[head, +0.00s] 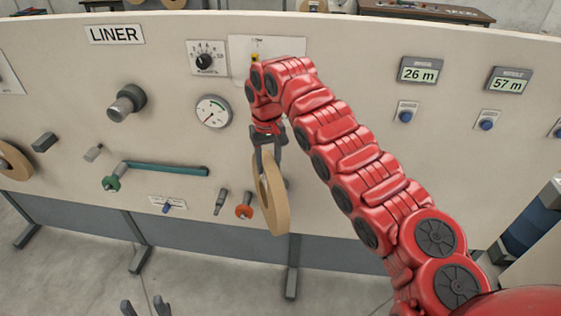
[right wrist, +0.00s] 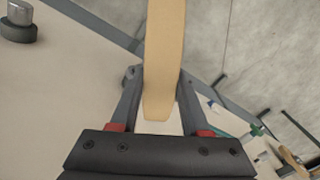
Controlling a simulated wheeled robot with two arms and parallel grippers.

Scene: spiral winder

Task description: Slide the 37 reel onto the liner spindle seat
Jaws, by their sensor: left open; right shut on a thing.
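A tan ring-shaped reel (head: 275,195) hangs in my right gripper (head: 267,150), edge nearly toward me, in front of the panel. No number on it is readable. In the right wrist view the reel (right wrist: 163,60) stands between the two fingers (right wrist: 160,88), which are shut on its rim. A dark post with a paler end (head: 127,103) sticks out under the LINER sign (head: 117,34), with no reel on it; it looks like the liner spindle seat. The reel is right of and below this post, apart from it. My left gripper (head: 145,308) shows only its open fingertips at the bottom edge.
Between post and reel are a gauge (head: 213,111), a dial (head: 207,58), a teal bar (head: 165,169), a grey peg (head: 220,202) and an orange knob (head: 244,211). Another tan reel (head: 13,162) is at the far left. Floor is clear in front.

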